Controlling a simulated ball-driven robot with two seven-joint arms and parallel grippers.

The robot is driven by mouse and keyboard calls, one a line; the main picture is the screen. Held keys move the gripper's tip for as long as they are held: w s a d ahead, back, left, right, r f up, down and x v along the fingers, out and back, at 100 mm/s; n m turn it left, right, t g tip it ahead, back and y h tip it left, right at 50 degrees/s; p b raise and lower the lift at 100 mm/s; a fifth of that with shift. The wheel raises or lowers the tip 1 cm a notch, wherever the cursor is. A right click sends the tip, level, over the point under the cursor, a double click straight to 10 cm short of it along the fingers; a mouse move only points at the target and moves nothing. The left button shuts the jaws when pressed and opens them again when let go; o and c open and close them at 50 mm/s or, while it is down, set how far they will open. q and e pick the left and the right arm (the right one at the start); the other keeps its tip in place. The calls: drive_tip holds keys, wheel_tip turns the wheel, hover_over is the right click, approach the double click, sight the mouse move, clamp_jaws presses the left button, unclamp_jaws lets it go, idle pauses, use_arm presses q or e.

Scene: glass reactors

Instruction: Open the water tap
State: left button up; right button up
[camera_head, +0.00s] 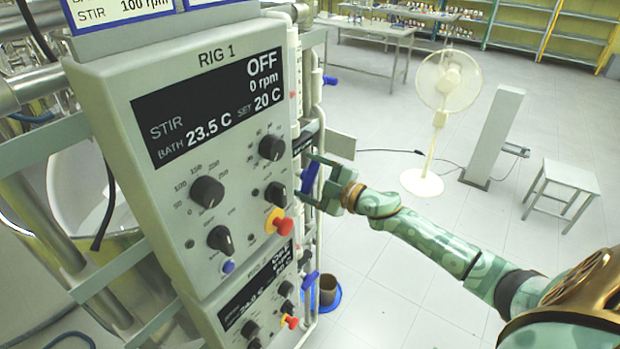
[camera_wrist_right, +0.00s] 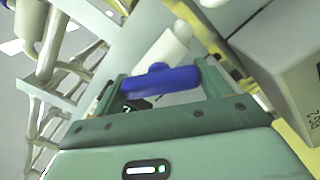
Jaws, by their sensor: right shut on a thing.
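The water tap's blue lever handle (camera_head: 309,177) sits on the pipework at the right side of the RIG 1 control box. My right gripper (camera_head: 316,187) reaches it from the right and is shut on the handle. In the right wrist view, the blue handle (camera_wrist_right: 160,80) spans the space between the two green fingers of my right gripper (camera_wrist_right: 160,84). A white pipe or fitting (camera_wrist_right: 168,47) lies just behind the handle. The valve body is mostly hidden. My left gripper is not in view.
The RIG 1 box (camera_head: 215,130) reads OFF, and its knobs and red button (camera_head: 283,226) are close to my gripper. A fan (camera_head: 440,100) and a stool (camera_head: 566,180) stand on open floor to the right.

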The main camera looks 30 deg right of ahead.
drive_tip(key=n+b, duration=0.1)
drive_tip(key=n, duration=0.5)
drive_tip(key=shift+f, duration=0.15)
drive_tip(key=shift+n+b, duration=0.3)
drive_tip(key=o, duration=1)
drive_tip(key=shift+s, duration=0.1)
drive_tip(key=b+v, duration=0.3)
drive_tip(key=v, duration=1.3)
drive_tip(key=shift+s+d, duration=0.1)
